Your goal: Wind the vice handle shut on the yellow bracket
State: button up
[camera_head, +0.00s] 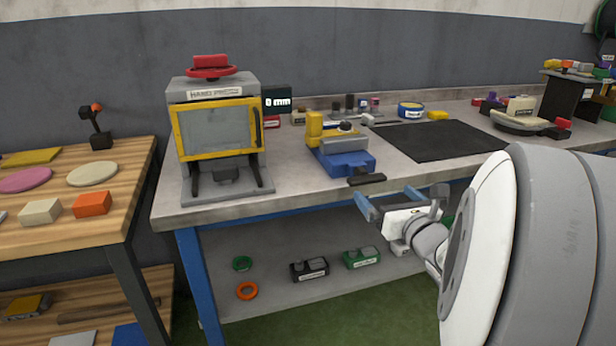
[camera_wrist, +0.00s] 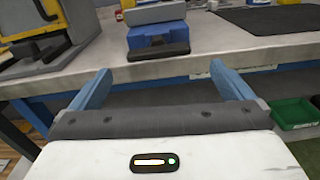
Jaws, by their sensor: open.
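The blue vice (camera_head: 345,163) stands near the front edge of the grey bench, with grey jaw parts on top. The yellow bracket (camera_head: 315,127) stands upright at the vice's back left; I cannot tell whether the jaws touch it. The black vice handle (camera_head: 367,179) is a bar across the vice's front end, just past the bench edge. In the wrist view the handle (camera_wrist: 158,52) lies level, ahead of my gripper, below the blue vice body (camera_wrist: 157,33). My gripper (camera_wrist: 160,78) is open and empty, its blue fingers wide apart and short of the handle. The bracket is not clear there.
A hand press (camera_head: 220,135) with a yellow-framed guard stands left of the vice. A black mat (camera_head: 435,140) lies on the bench to the right. A wooden table (camera_head: 125,170) stands left.

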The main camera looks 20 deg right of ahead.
aim_at(370, 181)
jog(key=shift+n, duration=0.4)
jog(key=w, duration=0.7)
jog(key=shift+w+a, duration=0.2)
jog(key=shift+w, duration=0.1)
jog(key=shift+c, duration=0.3)
